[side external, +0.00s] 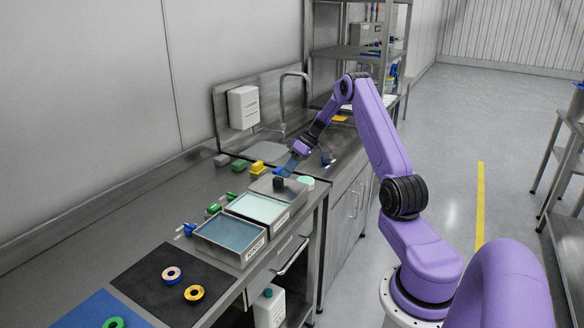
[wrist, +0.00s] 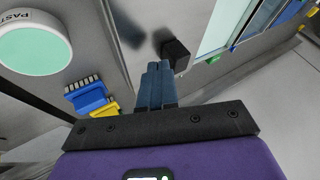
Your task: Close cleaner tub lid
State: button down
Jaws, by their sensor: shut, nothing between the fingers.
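Two open rectangular metal tubs stand side by side on the counter, a blue-filled tub (side external: 230,238) and a mint-filled tub (side external: 258,208). Each has a front label too small to read, so I cannot tell which is the cleaner tub. A flat grey metal lid (side external: 264,187) with a black block knob (side external: 278,183) lies just behind the mint tub. In the wrist view the knob (wrist: 176,54) is close to my fingertips. My gripper (side external: 288,173) points down beside the knob, its blue fingers (wrist: 158,68) shut and empty. I cannot tell whether they touch the knob.
A round white container with a mint top (side external: 306,182) stands right of the lid. A yellow brush (side external: 257,167) and a green brush (side external: 239,165) lie behind it. A black mat (side external: 150,280) with rings is at the front left. A sink and faucet (side external: 295,75) are behind.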

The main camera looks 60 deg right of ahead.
jog(key=shift+a, duration=0.15)
jog(key=a, duration=1.3)
jog(key=shift+a, duration=0.1)
